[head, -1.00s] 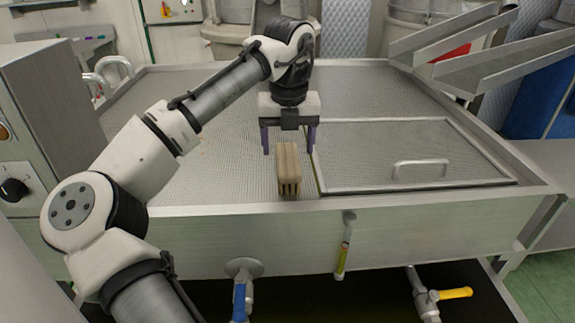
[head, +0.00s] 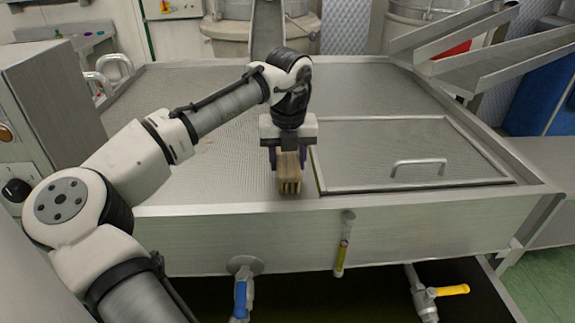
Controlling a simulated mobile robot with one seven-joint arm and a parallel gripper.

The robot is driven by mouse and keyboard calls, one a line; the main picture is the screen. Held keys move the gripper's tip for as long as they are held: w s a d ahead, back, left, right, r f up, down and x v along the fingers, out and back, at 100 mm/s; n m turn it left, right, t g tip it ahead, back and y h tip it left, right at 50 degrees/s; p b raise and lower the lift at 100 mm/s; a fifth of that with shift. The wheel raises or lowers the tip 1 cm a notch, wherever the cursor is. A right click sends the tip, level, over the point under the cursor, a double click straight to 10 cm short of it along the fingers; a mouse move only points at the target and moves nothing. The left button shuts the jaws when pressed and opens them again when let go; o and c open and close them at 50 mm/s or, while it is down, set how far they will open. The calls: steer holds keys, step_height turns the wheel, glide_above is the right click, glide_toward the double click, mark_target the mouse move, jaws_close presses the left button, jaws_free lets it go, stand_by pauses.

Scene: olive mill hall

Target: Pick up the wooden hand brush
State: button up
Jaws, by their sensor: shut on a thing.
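The wooden hand brush (head: 289,178) is a light brown block near the front edge of the perforated metal top (head: 215,165). My gripper (head: 287,164) points down over it, with one dark finger on each side. It is shut on the brush, and its body hides the brush's far part. The near end of the brush shows below the fingers. I cannot tell whether the brush is clear of the surface.
A framed hatch with a metal handle (head: 418,166) lies just right of the brush. Metal chutes (head: 480,50) reach in at the back right. A control box (head: 45,120) stands at the left. The perforated top left of my gripper is largely clear.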

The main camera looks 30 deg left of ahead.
mark_target(288, 157)
steer(key=shift+c, duration=0.4)
steer(key=shift+r, duration=0.15)
steer(key=shift+r+p, duration=0.9)
steer(key=shift+p, duration=0.2)
step_height(288, 157, up, 7)
steer(key=p, duration=0.7)
steer(key=shift+r, duration=0.15)
step_height(288, 157, up, 11)
steer(key=shift+f+b, duration=0.2)
steer(key=shift+b, duration=0.2)
